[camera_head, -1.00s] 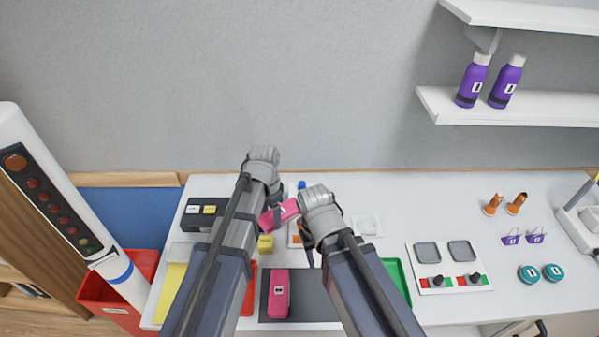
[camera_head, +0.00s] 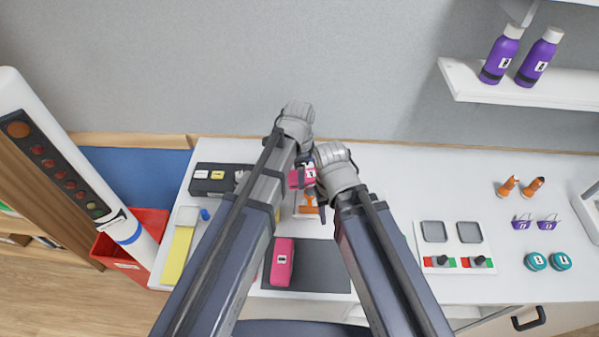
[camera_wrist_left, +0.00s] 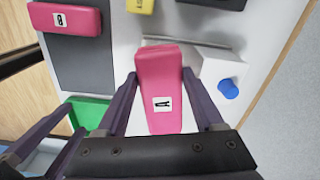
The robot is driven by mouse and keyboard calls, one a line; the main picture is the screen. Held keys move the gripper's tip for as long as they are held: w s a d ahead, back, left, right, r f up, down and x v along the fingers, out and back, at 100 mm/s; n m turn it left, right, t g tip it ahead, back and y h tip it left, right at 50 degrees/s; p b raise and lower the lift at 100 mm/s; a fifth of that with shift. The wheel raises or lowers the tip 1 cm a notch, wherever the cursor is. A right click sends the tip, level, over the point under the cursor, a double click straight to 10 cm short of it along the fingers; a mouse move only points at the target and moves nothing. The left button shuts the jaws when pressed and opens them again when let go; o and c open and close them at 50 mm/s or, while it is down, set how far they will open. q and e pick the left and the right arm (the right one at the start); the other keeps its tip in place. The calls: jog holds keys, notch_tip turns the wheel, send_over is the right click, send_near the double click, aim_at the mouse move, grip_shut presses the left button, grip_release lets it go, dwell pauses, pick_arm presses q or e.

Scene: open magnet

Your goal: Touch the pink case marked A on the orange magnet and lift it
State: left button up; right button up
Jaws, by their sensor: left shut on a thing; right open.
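The pink case marked A (camera_wrist_left: 158,92) is between the fingers of my left gripper (camera_wrist_left: 162,80), which is shut on it. In the head view the case (camera_head: 303,177) is partly hidden by my arms. The orange magnet (camera_head: 309,203) stands on a pale base just below the case in the picture; I cannot tell whether they touch. My right gripper (camera_head: 322,203) is open beside the magnet, to its right, with its fingers partly hidden.
Another pink case (camera_head: 281,262) lies on a dark mat (camera_head: 322,280). A black box (camera_head: 217,180) and yellow tray (camera_head: 178,255) are at left, near a red bin (camera_head: 120,262). A switch panel (camera_head: 450,246) is at right. A blue knob (camera_wrist_left: 228,89) shows in the left wrist view.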

pick_arm(q)
jog(key=shift+f+b, duration=1.7)
jog(key=shift+f, duration=0.35)
jog(key=shift+f+b, duration=0.5)
jog(key=shift+b, duration=0.05)
jog(key=shift+r+p, duration=1.2)
jog(key=shift+p, duration=0.05)
dwell(1.1)
jog(key=shift+r+p, duration=3.15)
